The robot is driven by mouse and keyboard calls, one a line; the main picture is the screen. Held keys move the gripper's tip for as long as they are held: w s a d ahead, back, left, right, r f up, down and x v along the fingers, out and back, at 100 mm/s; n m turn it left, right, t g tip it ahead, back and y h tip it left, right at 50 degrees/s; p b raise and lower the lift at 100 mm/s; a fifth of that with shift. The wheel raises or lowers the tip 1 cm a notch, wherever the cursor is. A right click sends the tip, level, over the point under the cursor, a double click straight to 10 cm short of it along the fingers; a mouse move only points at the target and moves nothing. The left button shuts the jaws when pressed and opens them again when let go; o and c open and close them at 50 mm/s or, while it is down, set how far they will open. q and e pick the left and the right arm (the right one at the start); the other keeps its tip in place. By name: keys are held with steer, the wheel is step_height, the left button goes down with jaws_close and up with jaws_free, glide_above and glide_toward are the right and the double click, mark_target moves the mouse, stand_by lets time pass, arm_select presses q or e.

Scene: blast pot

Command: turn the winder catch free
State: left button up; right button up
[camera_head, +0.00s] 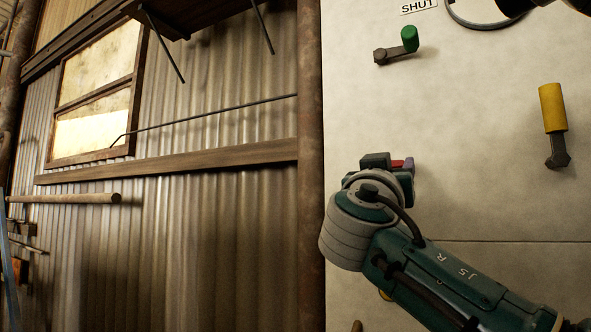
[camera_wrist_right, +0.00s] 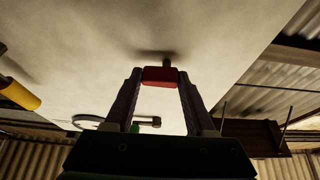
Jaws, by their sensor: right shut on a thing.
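A small red handle (camera_head: 397,163) shows on the pale panel (camera_head: 450,130), mostly hidden behind my right gripper (camera_head: 405,167). In the right wrist view the red handle (camera_wrist_right: 160,76) sits between the two fingertips, with a short dark stem joining it to the panel. My right gripper is shut on it, one finger at each side. I cannot tell from the pictures whether this red handle is the winder catch. My left gripper is not in view.
A green-gripped crank (camera_head: 410,40) is above on the panel, under a label reading SHUT (camera_head: 418,6). A yellow-gripped crank (camera_head: 553,108) hangs at right. A round ring (camera_head: 485,24) is at the top. A rusty post (camera_head: 311,150) stands left of the panel.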

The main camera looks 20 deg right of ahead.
jaws_close()
steer(key=shift+n, duration=0.5)
steer(key=shift+w+r+n+t+y+p, duration=0.1)
steer(key=shift+r+n+t+y+p, duration=0.15)
steer(key=shift+n+y+p, duration=2.2)
steer(key=shift+s+r+n+t+y+p, duration=0.1)
steer(key=shift+r+n+t+y+p, duration=0.3)
steer(key=shift+n+p, duration=4.05)
steer(key=shift+w+r+n+t+y+p, duration=0.1)
steer(key=shift+n+y+p, duration=1.45)
steer(key=shift+n+p, duration=1.9)
steer(key=shift+n+b, duration=0.45)
steer(key=shift+b, duration=0.05)
